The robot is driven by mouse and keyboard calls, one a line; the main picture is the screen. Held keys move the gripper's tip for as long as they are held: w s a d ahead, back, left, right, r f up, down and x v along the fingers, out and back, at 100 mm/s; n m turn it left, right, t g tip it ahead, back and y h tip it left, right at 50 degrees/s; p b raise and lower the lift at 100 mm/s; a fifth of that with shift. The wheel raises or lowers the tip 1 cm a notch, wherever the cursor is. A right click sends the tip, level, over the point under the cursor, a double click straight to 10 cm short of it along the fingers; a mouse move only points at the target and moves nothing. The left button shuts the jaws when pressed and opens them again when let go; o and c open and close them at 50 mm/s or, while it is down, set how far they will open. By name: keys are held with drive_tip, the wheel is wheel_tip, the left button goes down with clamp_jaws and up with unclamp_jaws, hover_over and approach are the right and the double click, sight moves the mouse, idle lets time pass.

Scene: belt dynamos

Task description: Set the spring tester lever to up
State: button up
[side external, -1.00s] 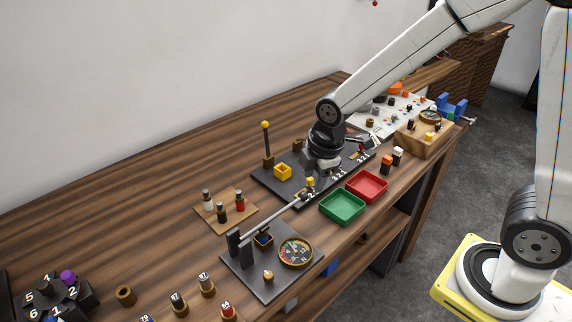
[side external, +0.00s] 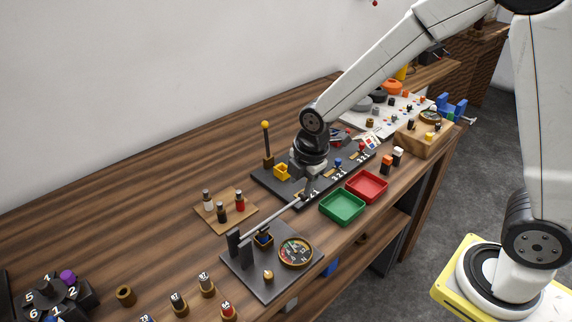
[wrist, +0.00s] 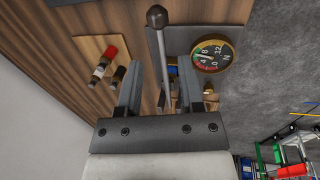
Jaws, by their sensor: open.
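The spring tester is a dark plate (side external: 262,281) at the front of the bench, with a dark upright bracket (side external: 234,242) and a round gauge (side external: 295,252). Its lever is a thin grey rod (side external: 270,219) reaching low and slanted from the bracket toward my gripper (side external: 305,195). In the wrist view the lever's dark ball knob (wrist: 157,16) is beyond the fingertips, and the rod runs between the two fingers of my gripper (wrist: 167,62). The fingers are apart, with visible gaps beside the rod.
A green tray (side external: 343,208) and a red tray (side external: 367,187) lie right of the lever. A black numbered panel (side external: 262,188) with a yellow-tipped post (side external: 266,140) is behind. A wooden board with small cylinders (side external: 226,211) is left of the lever.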

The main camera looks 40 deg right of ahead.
sight(297, 199)
drive_tip(key=shift+w+f, duration=0.2)
drive_tip(key=shift+f, duration=0.7)
drive_tip(key=shift+w+f, duration=0.15)
drive_tip(key=shift+f, duration=0.75)
drive_tip(key=shift+w+f, duration=0.2)
drive_tip(key=shift+f, duration=0.7)
clamp_jaws()
